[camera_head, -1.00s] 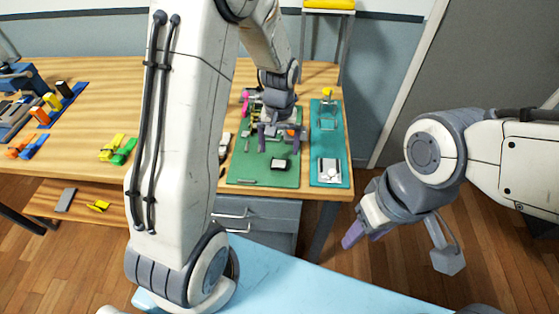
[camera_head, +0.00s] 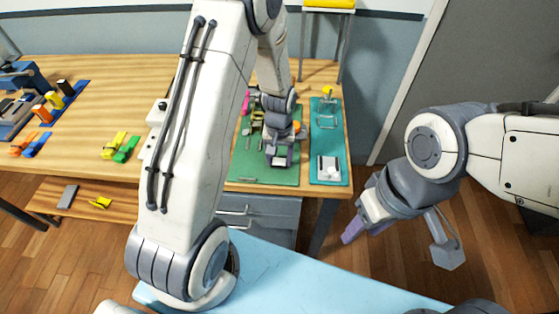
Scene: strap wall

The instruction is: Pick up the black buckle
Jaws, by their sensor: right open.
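The black buckle (camera_head: 280,161) is on the green mat (camera_head: 250,172) on the wooden table. It is small and mostly hidden by my left gripper. My right gripper (camera_head: 358,230) is open and empty, away from the table at the right, above the floor.
A teal mat (camera_head: 317,135) with a white device (camera_head: 328,169) lies to the right of the green mat. Small parts lie at the green mat's back left. Yellow and green blocks (camera_head: 120,147) lie further left. A drawer unit (camera_head: 262,218) stands below the table edge.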

